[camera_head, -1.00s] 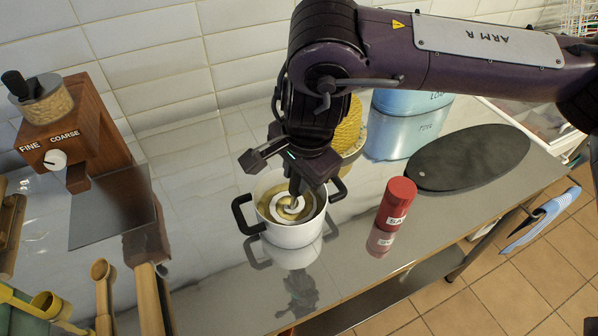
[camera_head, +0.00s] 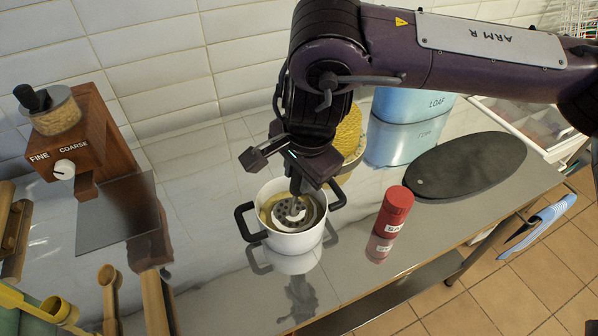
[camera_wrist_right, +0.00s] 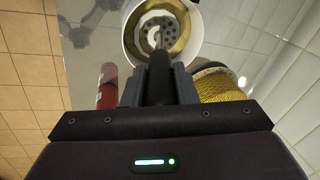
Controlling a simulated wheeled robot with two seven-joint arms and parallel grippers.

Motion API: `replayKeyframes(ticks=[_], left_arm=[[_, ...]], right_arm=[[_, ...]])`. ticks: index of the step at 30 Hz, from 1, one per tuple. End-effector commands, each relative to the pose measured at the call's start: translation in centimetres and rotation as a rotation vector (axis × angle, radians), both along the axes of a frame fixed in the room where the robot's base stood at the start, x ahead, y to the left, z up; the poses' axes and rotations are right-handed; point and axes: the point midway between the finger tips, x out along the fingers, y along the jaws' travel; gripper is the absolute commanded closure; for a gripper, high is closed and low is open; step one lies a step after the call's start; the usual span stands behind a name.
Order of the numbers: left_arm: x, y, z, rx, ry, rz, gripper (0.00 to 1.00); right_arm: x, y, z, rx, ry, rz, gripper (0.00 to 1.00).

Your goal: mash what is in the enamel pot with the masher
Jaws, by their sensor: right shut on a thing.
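The white enamel pot (camera_head: 293,243) with two black handles stands upright on the shiny metal counter. Yellowish-brown food shows inside it. The masher (camera_head: 291,208) has a pale round plate with holes, which sits inside the pot; I cannot tell how deep it presses. My right gripper (camera_head: 300,183) is above the pot and shut on the masher's dark handle (camera_wrist_right: 159,75). The right wrist view also shows the pot (camera_wrist_right: 196,20) with the masher's holed plate in it. My left gripper is not in view.
A red salt shaker (camera_head: 396,207) stands right of the pot, near the counter's front edge. A dark oval board (camera_head: 470,163), a blue tin (camera_head: 408,107) and a yellow woven thing (camera_head: 349,132) are behind and right. A wooden grinder (camera_head: 88,130) stands left.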

Motion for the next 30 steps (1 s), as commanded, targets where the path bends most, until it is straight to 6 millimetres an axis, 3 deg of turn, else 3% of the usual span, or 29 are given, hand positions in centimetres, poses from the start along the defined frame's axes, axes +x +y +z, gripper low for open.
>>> replayKeyframes(ticks=[18, 30], left_arm=[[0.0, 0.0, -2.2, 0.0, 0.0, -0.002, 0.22], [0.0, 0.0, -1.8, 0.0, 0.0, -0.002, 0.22]], right_arm=[[0.0, 0.0, -3.0, 0.001, -0.001, 0.0, 0.97], [0.0, 0.0, -2.6, 0.001, -0.001, 0.0, 0.97]])
